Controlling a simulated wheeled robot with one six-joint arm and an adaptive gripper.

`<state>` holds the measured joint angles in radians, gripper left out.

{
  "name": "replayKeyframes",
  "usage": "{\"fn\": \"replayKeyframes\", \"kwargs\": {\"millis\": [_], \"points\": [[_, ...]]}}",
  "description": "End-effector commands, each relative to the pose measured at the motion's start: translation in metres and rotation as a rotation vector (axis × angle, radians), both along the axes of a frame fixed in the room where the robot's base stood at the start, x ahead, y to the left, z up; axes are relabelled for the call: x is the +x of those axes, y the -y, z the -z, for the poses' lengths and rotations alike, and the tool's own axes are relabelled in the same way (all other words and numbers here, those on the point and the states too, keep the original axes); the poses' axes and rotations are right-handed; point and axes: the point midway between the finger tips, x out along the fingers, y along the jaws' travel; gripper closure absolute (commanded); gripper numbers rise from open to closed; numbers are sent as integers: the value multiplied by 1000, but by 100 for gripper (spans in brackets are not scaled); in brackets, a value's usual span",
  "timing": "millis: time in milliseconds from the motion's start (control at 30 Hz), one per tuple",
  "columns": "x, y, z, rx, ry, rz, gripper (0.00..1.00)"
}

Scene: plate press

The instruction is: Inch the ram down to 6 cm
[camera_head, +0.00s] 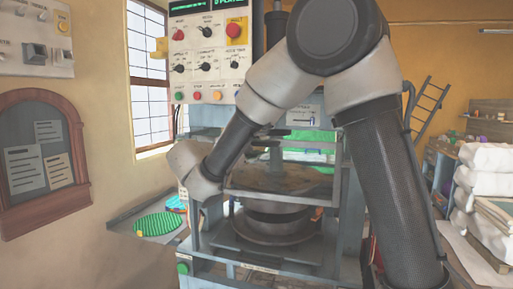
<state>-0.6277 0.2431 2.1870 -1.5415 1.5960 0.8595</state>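A plate press (325,258) stands in the middle behind my arm. Its control panel (187,59) hangs at the upper left, with a green display (194,6), a red knob (177,34), a yellow-backed red button (235,29), dark selector knobs and a row of small coloured buttons. A green button (179,96) is at its lower left. The ram, seen partly behind guard bars, is above a round dark die (275,225); its height cannot be read. My arm crosses the press, with its wrist left of the guard. My gripper is hidden behind the wrist.
A notice board (40,165) and a switch box (33,38) are on the left wall. White sacks (487,160) are stacked on the right.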

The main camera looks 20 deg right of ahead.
Motion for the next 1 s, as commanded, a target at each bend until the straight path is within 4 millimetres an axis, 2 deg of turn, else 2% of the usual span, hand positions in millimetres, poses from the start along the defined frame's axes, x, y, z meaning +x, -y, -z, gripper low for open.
{"fn": "replayKeyframes", "kwargs": {"millis": [167,400,600,767,1000], "points": [[-9,-16,0,0,0,-4,68],[-39,-61,0,0,0,-6,68],[-59,-90,0,0,0,-4,68],[-66,-99,0,-1,-1,-1,68],[-66,-100,0,0,0,0,68]]}}
